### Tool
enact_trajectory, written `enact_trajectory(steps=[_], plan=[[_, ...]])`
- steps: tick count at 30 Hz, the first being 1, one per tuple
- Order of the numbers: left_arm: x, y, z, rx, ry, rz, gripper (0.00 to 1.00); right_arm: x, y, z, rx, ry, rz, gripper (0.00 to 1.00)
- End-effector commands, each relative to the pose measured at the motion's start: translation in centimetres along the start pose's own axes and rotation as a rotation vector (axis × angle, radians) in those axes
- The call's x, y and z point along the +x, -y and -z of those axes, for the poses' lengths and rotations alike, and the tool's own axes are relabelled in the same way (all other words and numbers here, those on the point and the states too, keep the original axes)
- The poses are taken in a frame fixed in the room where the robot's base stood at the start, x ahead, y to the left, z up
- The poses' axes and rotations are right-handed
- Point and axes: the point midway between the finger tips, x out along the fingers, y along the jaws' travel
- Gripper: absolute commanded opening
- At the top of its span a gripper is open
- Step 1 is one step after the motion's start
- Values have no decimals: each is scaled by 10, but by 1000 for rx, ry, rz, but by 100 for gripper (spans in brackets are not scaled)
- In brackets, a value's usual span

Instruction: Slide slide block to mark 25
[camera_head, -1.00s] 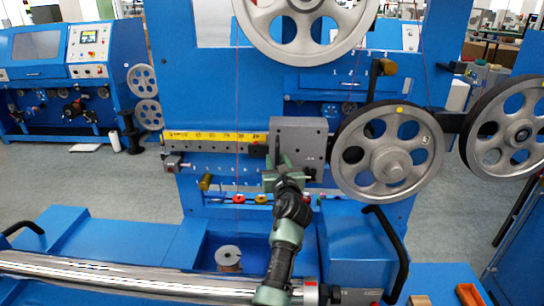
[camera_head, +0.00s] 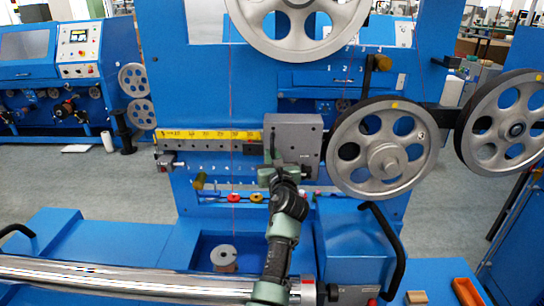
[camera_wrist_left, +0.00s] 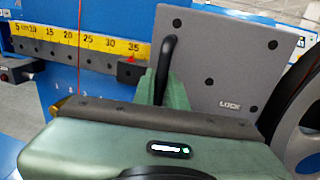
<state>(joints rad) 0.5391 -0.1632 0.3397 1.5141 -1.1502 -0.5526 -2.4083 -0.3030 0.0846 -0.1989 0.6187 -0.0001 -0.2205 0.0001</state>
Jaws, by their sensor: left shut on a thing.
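The slide block (camera_head: 292,138) is a grey plate on the rail at the right end of the yellow scale (camera_head: 210,134). In the left wrist view the block (camera_wrist_left: 208,72) is marked LOCK, and its left edge lies just right of the 35 mark. A small dark piece (camera_wrist_left: 130,70) sits below the 35. The scale (camera_wrist_left: 70,40) reads 5 to 35 left to right. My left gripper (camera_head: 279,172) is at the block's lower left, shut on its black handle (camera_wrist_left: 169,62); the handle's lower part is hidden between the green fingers. My right gripper is not in view.
A large grey pulley (camera_head: 384,148) stands close to the right of the block, with another (camera_head: 508,123) beyond it. A thin red wire (camera_wrist_left: 80,45) runs vertically in front of the scale.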

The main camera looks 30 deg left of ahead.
Motion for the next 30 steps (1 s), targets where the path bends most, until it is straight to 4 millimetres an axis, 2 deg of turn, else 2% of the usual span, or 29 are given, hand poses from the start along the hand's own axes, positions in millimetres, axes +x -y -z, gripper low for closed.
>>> enact_trajectory(steps=[10,30], plan=[[0,0,0,1,0,0,0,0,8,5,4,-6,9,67],[0,0,0,1,0,0,0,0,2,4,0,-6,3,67]])
